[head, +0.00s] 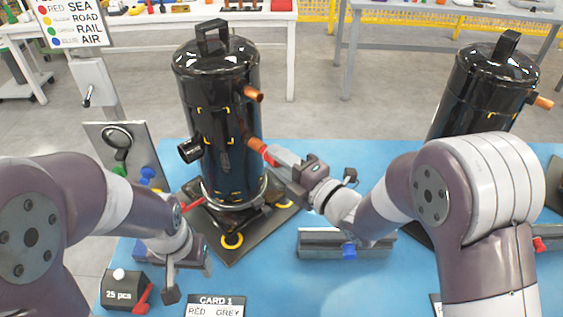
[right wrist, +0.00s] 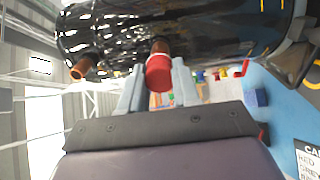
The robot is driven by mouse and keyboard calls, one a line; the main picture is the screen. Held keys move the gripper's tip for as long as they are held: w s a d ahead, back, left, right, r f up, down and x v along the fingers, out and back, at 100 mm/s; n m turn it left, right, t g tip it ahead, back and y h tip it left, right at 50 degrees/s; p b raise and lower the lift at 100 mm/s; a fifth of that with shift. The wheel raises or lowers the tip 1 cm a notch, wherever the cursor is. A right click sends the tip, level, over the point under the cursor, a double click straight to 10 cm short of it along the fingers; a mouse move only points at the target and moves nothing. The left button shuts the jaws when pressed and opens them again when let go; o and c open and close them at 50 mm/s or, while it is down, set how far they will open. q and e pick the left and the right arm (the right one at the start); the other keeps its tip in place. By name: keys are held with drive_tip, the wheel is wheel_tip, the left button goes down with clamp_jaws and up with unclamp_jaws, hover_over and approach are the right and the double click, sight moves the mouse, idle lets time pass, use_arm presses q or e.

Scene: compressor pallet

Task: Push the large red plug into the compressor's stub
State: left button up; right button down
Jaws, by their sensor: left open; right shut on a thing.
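The black compressor (head: 222,125) stands upright on a dark base plate at the left of the blue table. Two copper stubs point right from it, an upper stub (head: 253,94) and a lower stub (head: 256,145). My right gripper (head: 272,155) is shut on the large red plug (head: 267,156), at the lower stub's mouth. In the right wrist view the red plug (right wrist: 159,74) lies between the fingers, in line with the copper stub (right wrist: 160,47). They look touching; how deep it sits cannot be told. My left gripper (head: 171,291) is open and low near the table front, away from the compressor.
A second black compressor (head: 487,85) stands at the right. A grey block (head: 345,243) with a blue plug lies under my right arm. A "25 pcs" box (head: 124,291) and a card (head: 216,304) are at the front. A grey panel (head: 122,150) stands left.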

drive_tip(key=shift+b+x, duration=0.35)
drive_tip(key=shift+x, duration=0.5)
idle(0.4)
drive_tip(key=c, duration=0.7)
unclamp_jaws()
drive_tip(key=shift+c, duration=0.2)
